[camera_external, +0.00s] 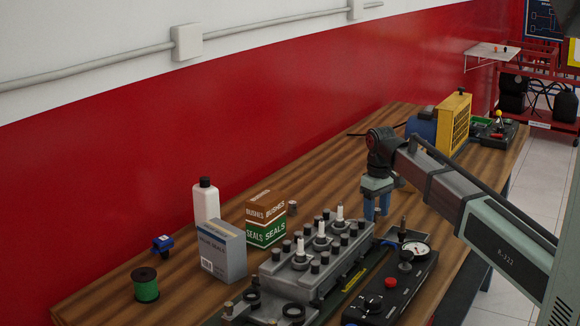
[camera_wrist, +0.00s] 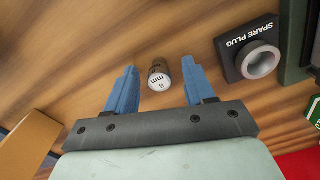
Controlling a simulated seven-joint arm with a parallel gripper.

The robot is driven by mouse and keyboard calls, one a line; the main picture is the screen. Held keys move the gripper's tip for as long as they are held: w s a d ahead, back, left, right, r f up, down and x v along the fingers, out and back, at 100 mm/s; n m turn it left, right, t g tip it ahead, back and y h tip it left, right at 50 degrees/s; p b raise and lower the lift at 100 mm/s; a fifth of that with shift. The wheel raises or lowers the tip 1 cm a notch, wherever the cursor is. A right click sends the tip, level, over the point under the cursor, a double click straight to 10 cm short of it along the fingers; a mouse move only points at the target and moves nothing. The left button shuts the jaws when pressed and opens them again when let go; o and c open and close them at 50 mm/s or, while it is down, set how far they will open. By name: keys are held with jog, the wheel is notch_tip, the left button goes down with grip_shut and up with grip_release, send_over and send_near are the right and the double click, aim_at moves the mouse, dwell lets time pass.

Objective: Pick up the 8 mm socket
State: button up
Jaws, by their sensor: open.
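The 8 mm socket (camera_wrist: 158,73) is a small cylinder with a pale end marked "8 mm" and a darker brownish side. In the wrist view it lies in the gap between my two blue fingers, with clear space on both sides. My gripper (camera_wrist: 159,64) is open and holds nothing. In the external view my gripper (camera_external: 376,206) points down over the bench behind the engine block. I cannot make out the socket there, and the height of my fingertips above the wood is unclear.
A dark "SPARE PLUG" holder (camera_wrist: 236,55) with a grey ring stands right of my fingers in the wrist view. The engine block (camera_external: 318,262) and a black control box (camera_external: 392,285) stand in front. Seals boxes (camera_external: 266,219) stand left. Open wooden bench (camera_external: 335,180) lies behind.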

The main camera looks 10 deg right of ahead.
grip_shut()
dwell(0.5)
jog(key=shift+r, duration=0.15)
